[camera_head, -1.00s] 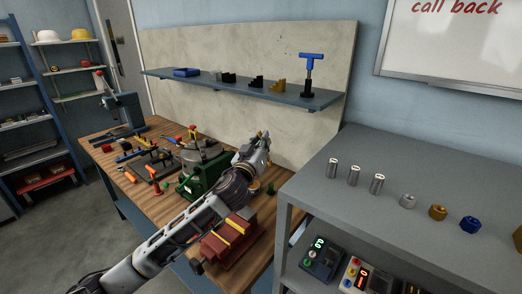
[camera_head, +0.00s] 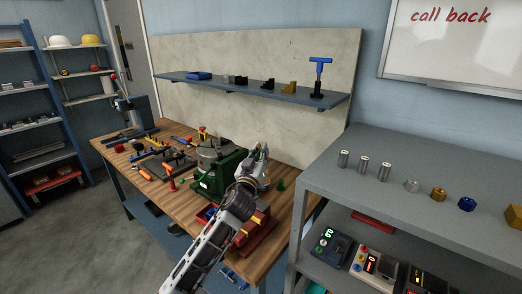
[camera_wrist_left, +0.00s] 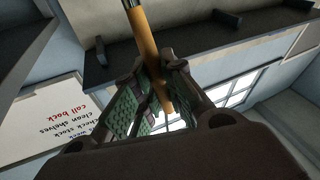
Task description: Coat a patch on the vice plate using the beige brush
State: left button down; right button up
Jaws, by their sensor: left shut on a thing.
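My left gripper (camera_head: 262,150) is raised over the back of the wooden bench, beside a green machine. In the left wrist view its green-padded fingers (camera_wrist_left: 152,95) are shut on the beige brush (camera_wrist_left: 146,40), an orange-tan handle with a dark band at the top picture edge. Its bristles are out of view. In the head view the brush is too small to make out. The red vice (camera_head: 262,243) with yellow strips stands at the front of the bench, partly hidden by my left arm. I cannot tell its plate apart. My right gripper is not in view.
The green machine (camera_head: 212,182) stands close left of my left forearm. Several tools lie on the bench's (camera_head: 115,150) left part. A blue wall shelf (camera_head: 245,88) hangs behind. A grey cart (camera_head: 410,165) with metal parts stands at the right.

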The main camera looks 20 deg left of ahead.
pick_arm(q)
jog(key=shift+s+a+f+t+y, duration=0.15)
jog(key=shift+a+f+t+y, duration=0.2)
jog(key=shift+f+t+y, duration=0.2)
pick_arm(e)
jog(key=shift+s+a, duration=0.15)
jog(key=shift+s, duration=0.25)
pick_arm(q)
jog(key=shift+s, duration=0.1)
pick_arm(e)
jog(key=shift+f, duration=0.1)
pick_arm(q)
notch_tip(320, 180, down, 5)
jog(key=b, duration=0.4)
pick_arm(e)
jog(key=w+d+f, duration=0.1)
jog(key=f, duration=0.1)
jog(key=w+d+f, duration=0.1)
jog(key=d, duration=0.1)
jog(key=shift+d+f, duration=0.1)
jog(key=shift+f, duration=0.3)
